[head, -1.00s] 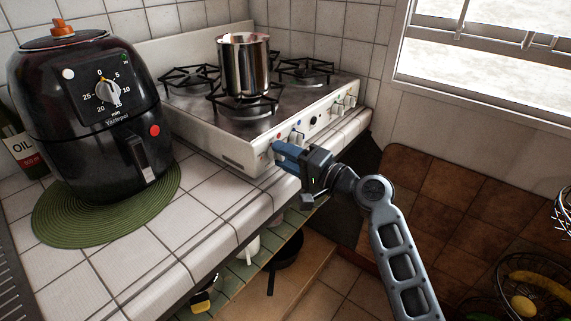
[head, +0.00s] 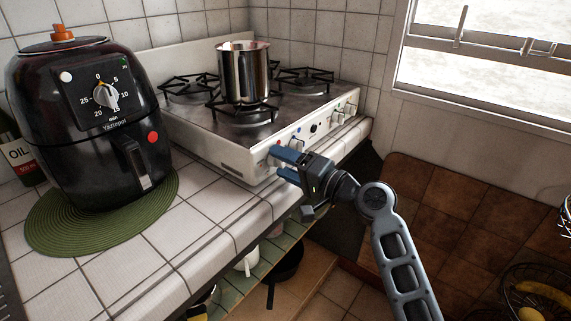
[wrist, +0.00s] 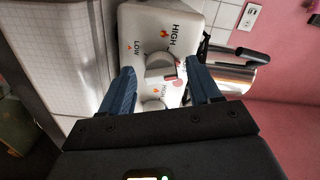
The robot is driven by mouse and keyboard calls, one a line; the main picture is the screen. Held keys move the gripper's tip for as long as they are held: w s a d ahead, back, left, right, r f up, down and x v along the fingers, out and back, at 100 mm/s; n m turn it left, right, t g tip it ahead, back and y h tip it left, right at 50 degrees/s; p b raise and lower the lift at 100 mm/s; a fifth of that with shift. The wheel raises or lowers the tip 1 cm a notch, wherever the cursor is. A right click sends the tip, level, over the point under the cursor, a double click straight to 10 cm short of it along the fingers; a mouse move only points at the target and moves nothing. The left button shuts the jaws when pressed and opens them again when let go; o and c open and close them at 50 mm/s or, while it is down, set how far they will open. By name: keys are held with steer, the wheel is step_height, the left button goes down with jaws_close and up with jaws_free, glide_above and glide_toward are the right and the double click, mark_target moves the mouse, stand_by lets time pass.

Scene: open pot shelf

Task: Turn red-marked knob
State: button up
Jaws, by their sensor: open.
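The white stove front panel (head: 262,160) carries a row of knobs. My gripper (head: 282,165) is at the left end of this panel, with its blue fingers apart. In the wrist view my gripper (wrist: 160,88) is open, with one finger on each side of a knob (wrist: 160,66) marked HIGH and LOW. A second knob (wrist: 153,105) shows nearer the palm, between the fingers. A small red mark (wrist: 182,63) shows beside the right finger. I cannot tell whether a finger touches a knob. In the head view the fingers hide the leftmost knob.
A steel pot (head: 243,75) stands on a front burner. A black air fryer (head: 85,120) sits on a green mat (head: 60,235) at the left. The tiled counter edge (head: 235,225) runs below the panel, with shelves under it.

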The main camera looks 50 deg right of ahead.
steer(key=shift+s, duration=0.1)
steer(key=s+b, duration=0.1)
steer(key=s, duration=0.6)
steer(key=shift+s+d, duration=0.15)
steer(key=shift+s, duration=0.2)
steer(key=shift+c, duration=0.2)
jaws_close()
stand_by(1.2)
